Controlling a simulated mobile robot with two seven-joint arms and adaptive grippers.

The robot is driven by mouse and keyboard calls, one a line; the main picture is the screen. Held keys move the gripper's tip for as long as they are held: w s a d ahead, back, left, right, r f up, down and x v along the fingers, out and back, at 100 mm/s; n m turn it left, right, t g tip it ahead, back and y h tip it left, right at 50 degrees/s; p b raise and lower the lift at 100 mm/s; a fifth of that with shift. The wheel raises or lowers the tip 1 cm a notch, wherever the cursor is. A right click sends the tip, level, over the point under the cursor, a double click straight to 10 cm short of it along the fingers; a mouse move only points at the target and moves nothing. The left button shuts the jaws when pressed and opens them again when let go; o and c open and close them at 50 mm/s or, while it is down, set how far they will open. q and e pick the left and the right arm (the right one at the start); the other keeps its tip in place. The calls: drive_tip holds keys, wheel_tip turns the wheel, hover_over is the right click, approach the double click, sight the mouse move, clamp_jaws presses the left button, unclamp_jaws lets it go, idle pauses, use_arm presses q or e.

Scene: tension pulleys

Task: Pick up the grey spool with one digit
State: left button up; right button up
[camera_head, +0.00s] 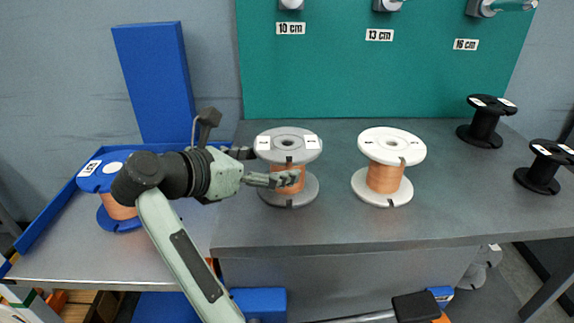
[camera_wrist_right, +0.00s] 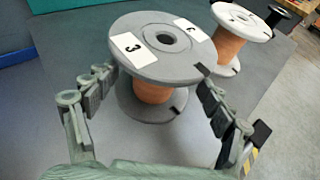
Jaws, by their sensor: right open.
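The grey spool (camera_head: 287,155), wound with copper wire, stands upright on the dark grey table. In the right wrist view the grey spool (camera_wrist_right: 165,65) has two white labels on its top flange. One reads 3; the other is partly seen and hard to read. My right gripper (camera_head: 267,167) is open at the spool's left side in the head view, one finger in front of the copper winding. In the wrist view the right gripper (camera_wrist_right: 156,80) has its fingers on either side of the spool's near part. Contact cannot be told. My left gripper is not in view.
A white spool (camera_head: 392,147) stands right of the grey one, with two black spools (camera_head: 485,125) (camera_head: 541,175) farther right. A blue-flanged spool (camera_head: 121,222) stands on the lower left surface, near a blue upright block (camera_head: 155,80). A green board (camera_head: 340,80) rises behind the table.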

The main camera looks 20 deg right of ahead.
drive_tip(key=x, duration=0.5)
drive_tip(key=shift+w+d+f, duration=0.1)
drive_tip(key=shift+w+d, duration=0.15)
drive_tip(key=shift+d, duration=0.05)
drive_tip(key=c, duration=1.7)
drive_tip(key=shift+c, duration=0.4)
